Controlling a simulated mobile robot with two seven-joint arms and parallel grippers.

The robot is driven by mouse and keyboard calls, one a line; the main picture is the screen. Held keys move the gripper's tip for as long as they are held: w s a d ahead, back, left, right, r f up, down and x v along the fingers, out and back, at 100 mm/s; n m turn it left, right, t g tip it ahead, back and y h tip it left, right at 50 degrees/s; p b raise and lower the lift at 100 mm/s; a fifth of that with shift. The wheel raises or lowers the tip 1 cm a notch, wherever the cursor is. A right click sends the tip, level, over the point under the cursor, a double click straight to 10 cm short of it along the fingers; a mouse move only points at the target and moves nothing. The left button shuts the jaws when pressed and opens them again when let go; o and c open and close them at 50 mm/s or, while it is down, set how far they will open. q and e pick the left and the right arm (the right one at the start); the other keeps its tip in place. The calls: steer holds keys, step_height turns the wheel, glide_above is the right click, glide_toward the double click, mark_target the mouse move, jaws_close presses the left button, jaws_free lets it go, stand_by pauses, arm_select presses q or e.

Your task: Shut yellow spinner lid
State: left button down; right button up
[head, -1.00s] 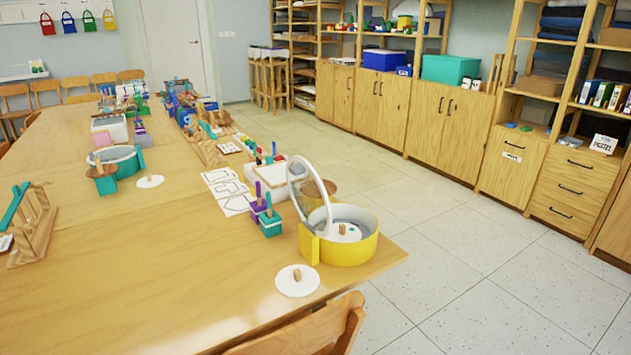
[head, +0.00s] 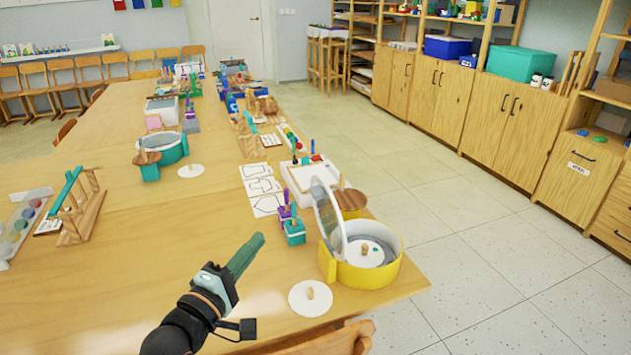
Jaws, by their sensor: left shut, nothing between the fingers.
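The yellow spinner (head: 368,270) is a round yellow tub near the table's front right corner. A white disc with a small wooden peg lies inside it. Its clear lid (head: 328,222) with a pale rim stands open, raised on the tub's left side above the yellow hinge block. My left gripper (head: 257,240) is shut and empty, over the table to the left of the spinner and apart from it. My right gripper is not in view.
A white disc with a wooden peg (head: 311,297) lies in front of the spinner. Purple and teal brush holders (head: 294,231) stand just left of the lid. A teal spinner (head: 170,150) is farther back. A wooden chair (head: 335,341) is at the front edge. Bare table lies left of my gripper.

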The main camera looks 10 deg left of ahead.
arm_select(q)
steer(key=d+r+x, duration=0.1)
steer(key=d+x, duration=0.1)
steer(key=x, duration=1.1)
steer(key=shift+d, duration=0.35)
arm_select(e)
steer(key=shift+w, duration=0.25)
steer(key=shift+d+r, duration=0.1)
